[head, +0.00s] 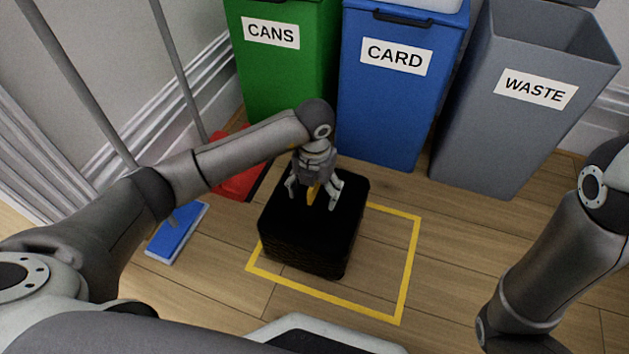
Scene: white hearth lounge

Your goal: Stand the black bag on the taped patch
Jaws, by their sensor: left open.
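The black bag (306,243) stands upright, a dark boxy shape with a flat top, over the left and back part of the taped patch. The patch is a yellow tape outline (410,268) on the wood floor. Its front and right sides show, while the bag hides its back left corner. I cannot tell whether the bag's far edge lies inside the tape. My left gripper (313,203) points down at the bag's top with its fingers spread. A small yellow piece shows between the fingers, perhaps a tie. My right arm is at the right, its gripper out of view.
Behind the bag stand a green CANS bin (280,80), a blue CARD bin (385,110) and a grey WASTE bin (490,130). A red dustpan-like item (238,182) and a blue flat head (178,235) lie left. Floor right of the bag is clear.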

